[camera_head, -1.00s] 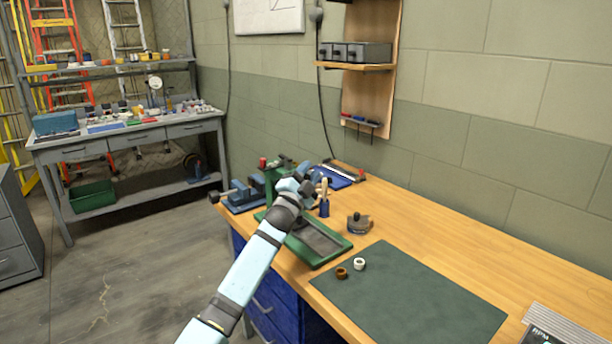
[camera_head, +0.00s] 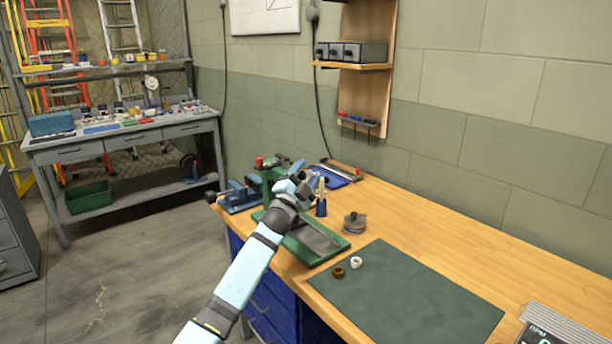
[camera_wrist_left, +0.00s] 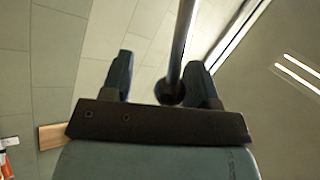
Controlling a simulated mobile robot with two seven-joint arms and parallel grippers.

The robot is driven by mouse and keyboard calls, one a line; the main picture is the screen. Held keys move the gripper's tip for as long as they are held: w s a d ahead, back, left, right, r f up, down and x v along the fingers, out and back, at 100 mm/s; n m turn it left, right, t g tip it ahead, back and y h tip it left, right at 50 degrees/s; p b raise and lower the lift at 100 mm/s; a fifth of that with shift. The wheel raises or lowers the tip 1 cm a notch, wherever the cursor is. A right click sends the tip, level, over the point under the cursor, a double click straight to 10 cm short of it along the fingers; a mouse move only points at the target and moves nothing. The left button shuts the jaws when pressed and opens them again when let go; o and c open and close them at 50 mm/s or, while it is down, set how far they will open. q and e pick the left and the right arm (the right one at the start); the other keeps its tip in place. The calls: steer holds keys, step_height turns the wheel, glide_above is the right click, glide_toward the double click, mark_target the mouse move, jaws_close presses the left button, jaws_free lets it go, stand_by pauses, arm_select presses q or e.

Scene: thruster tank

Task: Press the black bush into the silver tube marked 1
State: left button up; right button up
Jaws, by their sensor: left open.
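My left gripper (camera_head: 305,182) is at the green press (camera_head: 270,185) on the wooden bench and hides part of it. In the left wrist view the gripper (camera_wrist_left: 160,78) is open, with a dark metal rod (camera_wrist_left: 182,45) between its fingers, nearer the right finger. A dark round end of the rod shows at the gripper's base. The press's green base (camera_head: 345,243) carries a grey plate (camera_head: 318,240). I cannot make out the black bush or the silver tube marked 1. My right gripper is not in view.
A brown ring (camera_head: 338,271) and a white ring (camera_head: 356,262) lie on the dark green mat (camera_head: 420,300), which is otherwise clear. A grey round item (camera_head: 354,223) stands right of the press. A blue vise-like tool (camera_head: 240,197) is to its left.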

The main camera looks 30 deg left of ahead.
arm_select(q)
steer(key=v, duration=1.3)
steer(key=shift+s+f+b, duration=0.2)
steer(key=shift+s+b, duration=0.1)
steer(key=shift+b, duration=0.05)
